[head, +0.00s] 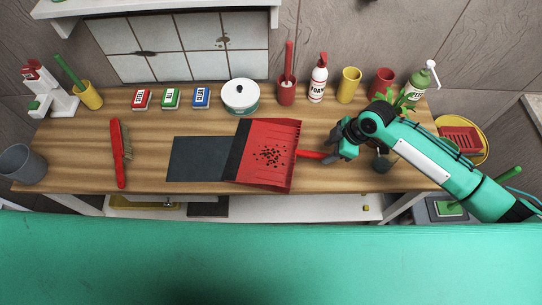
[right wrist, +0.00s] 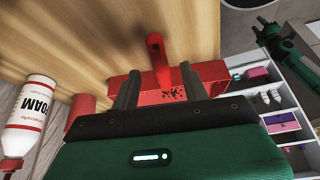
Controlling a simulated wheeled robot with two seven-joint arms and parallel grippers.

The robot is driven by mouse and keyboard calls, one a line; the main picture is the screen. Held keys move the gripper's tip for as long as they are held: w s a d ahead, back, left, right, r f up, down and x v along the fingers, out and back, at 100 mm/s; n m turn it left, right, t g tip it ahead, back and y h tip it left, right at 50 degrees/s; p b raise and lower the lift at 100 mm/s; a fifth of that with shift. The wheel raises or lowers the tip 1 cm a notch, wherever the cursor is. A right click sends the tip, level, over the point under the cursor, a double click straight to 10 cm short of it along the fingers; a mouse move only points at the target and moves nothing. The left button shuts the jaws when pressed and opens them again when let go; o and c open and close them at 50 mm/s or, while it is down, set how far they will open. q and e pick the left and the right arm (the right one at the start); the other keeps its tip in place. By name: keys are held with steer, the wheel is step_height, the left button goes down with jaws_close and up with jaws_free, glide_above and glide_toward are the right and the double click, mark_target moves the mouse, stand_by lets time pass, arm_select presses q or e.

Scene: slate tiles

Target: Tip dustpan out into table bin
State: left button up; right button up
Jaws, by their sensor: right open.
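The red dustpan (head: 283,135) lies with its dark-lipped left side on a dark slate mat (head: 195,160), dark crumbs (head: 270,155) in its middle. Its red handle (head: 308,154) points right. A grey bin (head: 27,165) stands at the table's far left. My right gripper (head: 333,152) is at the handle's end, open. In the right wrist view the handle (right wrist: 155,48) shows between and beyond the two separated fingers (right wrist: 158,80); I cannot tell whether either finger touches it. My left gripper is not in view.
A red brush (head: 121,155) lies left of the mat. Along the back of the wooden table stand a white pot (head: 240,97), a foam bottle (head: 318,80), cups and a green plant (head: 402,100) close to my right arm. Bare wood lies between brush and mat.

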mark_target(323, 155)
steer(key=shift+b+x, duration=0.3)
steer(key=shift+x, duration=1.7)
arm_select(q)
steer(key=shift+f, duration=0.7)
arm_select(e)
jaws_close()
arm_select(q)
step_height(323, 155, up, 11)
steer(key=p, duration=1.1)
arm_select(e)
step_height(323, 155, up, 12)
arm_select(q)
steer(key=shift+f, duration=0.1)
